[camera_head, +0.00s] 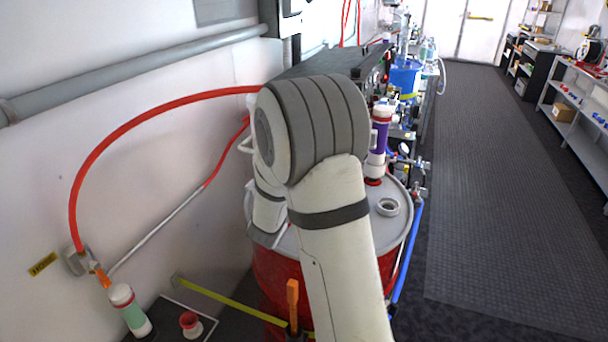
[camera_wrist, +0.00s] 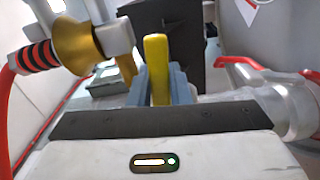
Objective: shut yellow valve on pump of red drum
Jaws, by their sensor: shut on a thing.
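The red drum (camera_head: 273,276) stands in the middle of the head view, its top partly hidden behind my arm. A purple and white pump part (camera_head: 379,142) rises over the drum's top. In the wrist view, the yellow valve handle (camera_wrist: 156,62) stands upright between the fingers of my gripper (camera_wrist: 163,84), which is shut on it. A brass fitting (camera_wrist: 78,48) and a white block are beside the handle, to its left. In the head view, my gripper and the valve handle are hidden behind my arm.
A red hose (camera_head: 125,128) arcs from the wall towards the drum. A blue hose (camera_head: 407,252) runs down the drum's right side. A white and green cylinder (camera_head: 130,310) stands at the lower left. The dark floor (camera_head: 490,190) on the right is clear.

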